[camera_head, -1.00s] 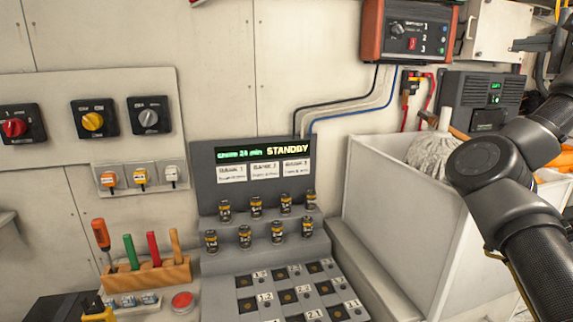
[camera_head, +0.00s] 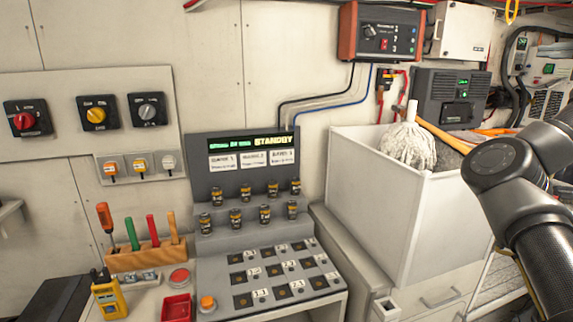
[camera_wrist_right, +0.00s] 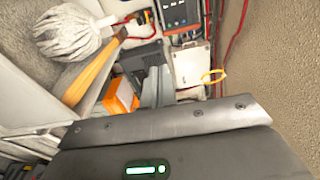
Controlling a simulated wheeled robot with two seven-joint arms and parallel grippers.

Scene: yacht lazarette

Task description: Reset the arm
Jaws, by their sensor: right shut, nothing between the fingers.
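My right arm (camera_head: 515,195) comes in at the right edge of the head view, black and bent, beside the white bin. Its gripper lies outside that view. In the right wrist view my right gripper (camera_wrist_right: 156,85) shows two grey fingers close together, shut and empty. An orange box (camera_wrist_right: 121,95) appears just left of the fingers, and a white wall box (camera_wrist_right: 193,66) appears to their right. I cannot tell how far away they are. My left arm and gripper are not in view.
A white bin (camera_head: 375,215) holding a mop (camera_head: 408,146) stands left of my right arm; the mop also shows in the wrist view (camera_wrist_right: 68,32). A console (camera_head: 220,255) with a STANDBY display, small cylinders and numbered sockets is at centre. A tool rack (camera_head: 145,258) stands left.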

